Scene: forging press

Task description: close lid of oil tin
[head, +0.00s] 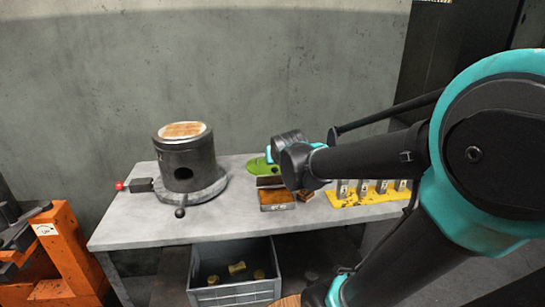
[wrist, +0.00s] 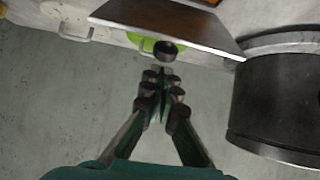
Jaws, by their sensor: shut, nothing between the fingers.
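The oil tin (head: 278,201) is a low open box with a brown inside, near the front middle of the table. Its lid (head: 270,182) shows as a dark strip raised along the tin's back edge. In the wrist view the lid (wrist: 172,27) is a broad, tilted grey-brown plate, with a sliver of the brown inside beyond it. My gripper (wrist: 162,72) has its fingers together and empty, just short of the lid's near edge, on the wall side. They look apart from it. In the head view my wrist hides the fingertips.
A dark cylindrical furnace (head: 187,160) stands to the left; it also fills the right of the wrist view (wrist: 280,100). A green object (head: 258,165) lies behind the tin. A yellow rack (head: 370,194) stands right. A grey crate (head: 235,292) is below the table (head: 140,225).

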